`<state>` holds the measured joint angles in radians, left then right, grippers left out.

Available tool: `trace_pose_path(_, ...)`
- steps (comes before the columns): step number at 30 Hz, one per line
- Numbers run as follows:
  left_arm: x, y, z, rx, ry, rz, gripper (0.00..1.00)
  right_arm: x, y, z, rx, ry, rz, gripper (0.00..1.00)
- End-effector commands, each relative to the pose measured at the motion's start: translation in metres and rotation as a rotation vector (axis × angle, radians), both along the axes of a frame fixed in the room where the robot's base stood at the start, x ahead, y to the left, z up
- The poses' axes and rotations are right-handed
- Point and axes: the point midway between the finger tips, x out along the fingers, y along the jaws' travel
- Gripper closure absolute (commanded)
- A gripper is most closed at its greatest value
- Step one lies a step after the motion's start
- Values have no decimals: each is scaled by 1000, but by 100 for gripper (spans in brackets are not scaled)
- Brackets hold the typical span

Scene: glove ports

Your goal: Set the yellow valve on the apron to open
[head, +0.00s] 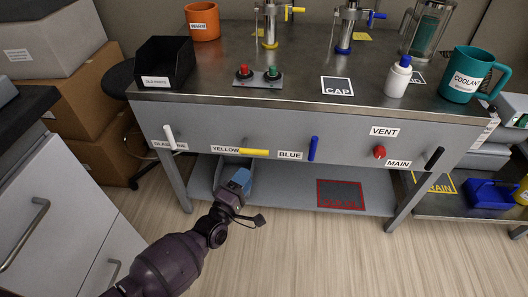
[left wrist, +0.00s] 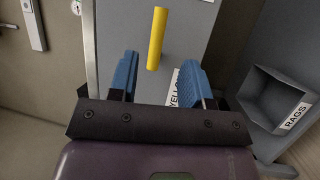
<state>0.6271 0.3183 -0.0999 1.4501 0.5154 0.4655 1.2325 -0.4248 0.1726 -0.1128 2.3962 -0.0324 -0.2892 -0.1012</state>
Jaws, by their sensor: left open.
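The yellow valve handle (head: 254,152) lies roughly level along the grey front apron (head: 350,149), right of its "YELLOW" label (head: 225,149). In the left wrist view the yellow handle (left wrist: 157,38) appears as a bar ahead of the gap between my blue fingers. My left gripper (head: 241,178) is just below the handle in the head view, open and empty. In the left wrist view its two fingers (left wrist: 160,68) stand apart and do not touch the handle. My right gripper is not in view.
Beside it on the apron are a white lever (head: 169,136), upright blue lever (head: 313,148), red knob (head: 380,152) and black lever (head: 434,158). A grey "RAGS" bin (left wrist: 260,95) is close to the gripper's right in the wrist view. Floor in front is clear.

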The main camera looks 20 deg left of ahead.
Motion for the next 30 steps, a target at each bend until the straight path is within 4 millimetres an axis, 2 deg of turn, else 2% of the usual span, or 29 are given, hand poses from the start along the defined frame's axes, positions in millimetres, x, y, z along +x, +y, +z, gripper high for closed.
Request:
trace_pose_path(12,63,-8,10,3,1,0,55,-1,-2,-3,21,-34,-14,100)
trace_pose_path(18,87,-11,15,3,2,0,55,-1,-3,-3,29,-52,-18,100)
trace_pose_path(24,98,-12,18,4,2,0,55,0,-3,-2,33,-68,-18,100)
trace_pose_path(30,99,-12,20,4,1,0,55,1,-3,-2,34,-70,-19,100)
